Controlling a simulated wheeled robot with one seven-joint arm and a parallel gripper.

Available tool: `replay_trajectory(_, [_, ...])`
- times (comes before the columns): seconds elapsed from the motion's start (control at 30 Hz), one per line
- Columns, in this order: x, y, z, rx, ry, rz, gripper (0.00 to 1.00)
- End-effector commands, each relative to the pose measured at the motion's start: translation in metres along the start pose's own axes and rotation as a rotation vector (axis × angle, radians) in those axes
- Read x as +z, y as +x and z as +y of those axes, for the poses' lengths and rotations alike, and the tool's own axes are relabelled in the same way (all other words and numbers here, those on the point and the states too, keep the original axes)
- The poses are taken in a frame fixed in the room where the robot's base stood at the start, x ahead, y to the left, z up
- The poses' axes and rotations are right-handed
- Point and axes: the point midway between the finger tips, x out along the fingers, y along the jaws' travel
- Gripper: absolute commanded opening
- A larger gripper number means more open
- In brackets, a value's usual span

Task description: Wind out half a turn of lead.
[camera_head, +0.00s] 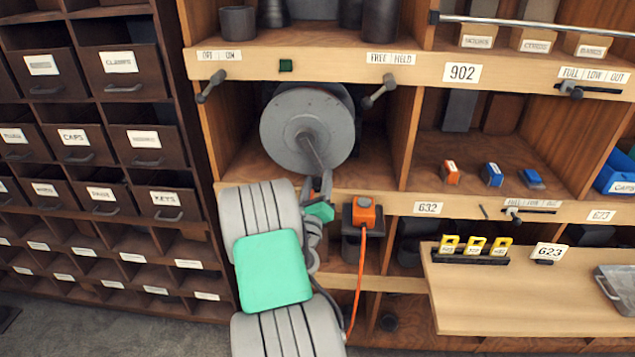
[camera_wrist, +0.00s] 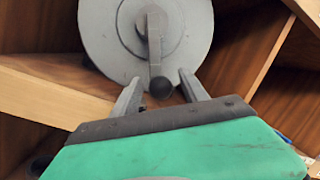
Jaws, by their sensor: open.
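A grey reel disc (camera_head: 283,128) stands in the cubby under the 902 shelf, and fills the top of the wrist view (camera_wrist: 100,35). Its crank (camera_wrist: 154,45) points down from the hub and ends in a dark round knob (camera_wrist: 161,88). The crank also shows in the head view (camera_head: 312,152). My gripper (camera_head: 322,182) is just below the disc. In the wrist view my gripper (camera_wrist: 161,82) is open, with the knob between its fingertips and gaps on both sides. An orange plug (camera_head: 364,213) on an orange lead (camera_head: 360,280) sits right of my gripper; the lead hangs down.
An OFF/ON lever (camera_head: 211,85) and a FREE/HELD lever (camera_head: 380,91) flank the reel at the shelf edge. Wooden cubby walls bound the reel. A wooden board (camera_head: 540,300) juts out at right.

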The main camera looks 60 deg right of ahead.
Motion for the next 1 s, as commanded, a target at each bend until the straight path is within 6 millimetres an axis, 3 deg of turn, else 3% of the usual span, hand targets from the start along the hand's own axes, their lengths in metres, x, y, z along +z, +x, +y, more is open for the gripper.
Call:
replay_trajectory(0.27, [-0.002,-0.011,0.002,0.000,0.001,-0.002,0.52])
replay_trajectory(0.7, [-0.002,-0.071,0.002,0.001,0.002,-0.003,0.52])
replay_trajectory(1.0, [0.000,-0.078,0.000,0.000,0.000,0.000,0.52])
